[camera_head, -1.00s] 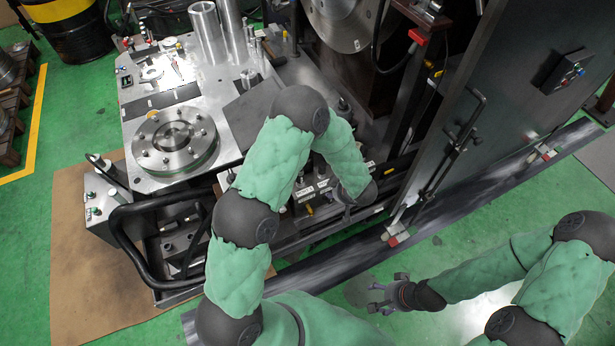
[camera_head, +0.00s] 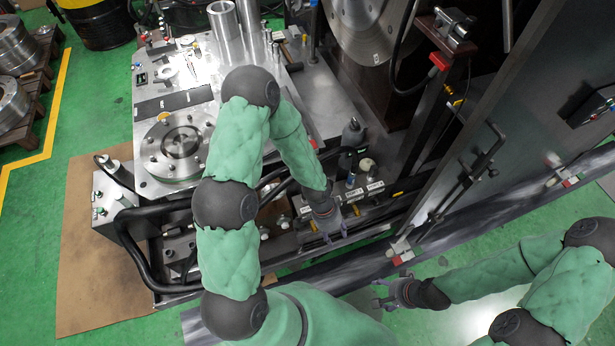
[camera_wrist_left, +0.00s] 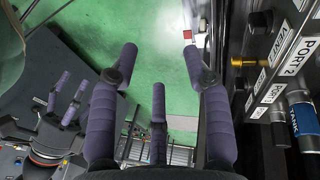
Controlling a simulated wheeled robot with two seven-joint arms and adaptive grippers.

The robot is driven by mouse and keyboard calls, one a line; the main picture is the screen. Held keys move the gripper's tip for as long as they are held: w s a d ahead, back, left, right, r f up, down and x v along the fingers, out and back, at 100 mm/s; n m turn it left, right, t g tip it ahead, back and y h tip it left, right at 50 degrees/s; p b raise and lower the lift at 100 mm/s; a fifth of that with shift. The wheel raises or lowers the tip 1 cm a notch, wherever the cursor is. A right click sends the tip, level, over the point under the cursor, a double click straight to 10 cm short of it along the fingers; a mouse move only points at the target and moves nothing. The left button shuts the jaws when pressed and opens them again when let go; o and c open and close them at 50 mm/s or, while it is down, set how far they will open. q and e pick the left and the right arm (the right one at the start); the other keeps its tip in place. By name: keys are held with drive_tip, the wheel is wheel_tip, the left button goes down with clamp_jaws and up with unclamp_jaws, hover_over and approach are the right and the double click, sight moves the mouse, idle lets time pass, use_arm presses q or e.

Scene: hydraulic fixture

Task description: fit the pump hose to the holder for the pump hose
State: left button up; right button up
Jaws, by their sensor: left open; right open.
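My left gripper (camera_head: 330,226) is open and empty beside the labelled port row (camera_head: 368,190) at the fixture's front edge. In the left wrist view its purple-grey fingers (camera_wrist_left: 160,70) are spread over green floor. Port labels (camera_wrist_left: 290,65) stand at right there, with a brass fitting (camera_wrist_left: 250,62) and a blue-banded fitting marked TANK (camera_wrist_left: 303,120). My right gripper (camera_head: 388,294) is open and empty over the floor; it also shows in the left wrist view (camera_wrist_left: 72,98). Black hoses (camera_head: 135,250) loop from the fixture's left side. I cannot tell which hose is the pump hose, nor pick out its holder.
A steel table with a round flange (camera_head: 180,146) stands at the left. A control box (camera_head: 112,200) stands at its front left. A dark panel with a handle (camera_head: 470,165) rises at the right. Green floor (camera_head: 530,215) is clear in front of it.

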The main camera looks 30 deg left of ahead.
use_arm(q)
drive_tip(key=w+a+r+m+y+p, duration=0.2)
drive_tip(key=w+a+r+m+y, duration=0.1)
drive_tip(key=w+a+r+m, duration=0.3)
drive_tip(key=w+a+r+m+y+p, duration=0.1)
drive_tip(key=w+a+r+m+y, duration=0.2)
drive_tip(key=a+r, duration=0.45)
drive_tip(key=shift+h, duration=0.4)
drive_tip(key=f, duration=0.1)
drive_tip(key=f+b, duration=0.1)
drive_tip(key=f, duration=0.1)
drive_tip(key=a+f, duration=0.1)
drive_tip(key=f, duration=0.1)
drive_tip(key=shift+w+a+f+b, duration=0.1)
drive_tip(key=shift+w+f+b, duration=0.1)
drive_tip(key=shift+w+b, duration=0.2)
drive_tip(key=shift+a+f+b, duration=0.25)
drive_tip(key=shift+f+b, duration=0.15)
drive_tip(key=shift+f, duration=0.45)
drive_tip(key=shift+a+f+b, duration=0.2)
drive_tip(key=shift+f+b, duration=0.15)
drive_tip(key=shift+f, duration=0.5)
drive_tip(key=shift+a+f+b, duration=0.25)
drive_tip(key=shift+f+b, duration=0.15)
drive_tip(key=shift+f, duration=0.45)
drive_tip(key=shift+r, duration=0.1)
clamp_jaws()
use_arm(e)
drive_tip(key=shift+w, duration=0.4)
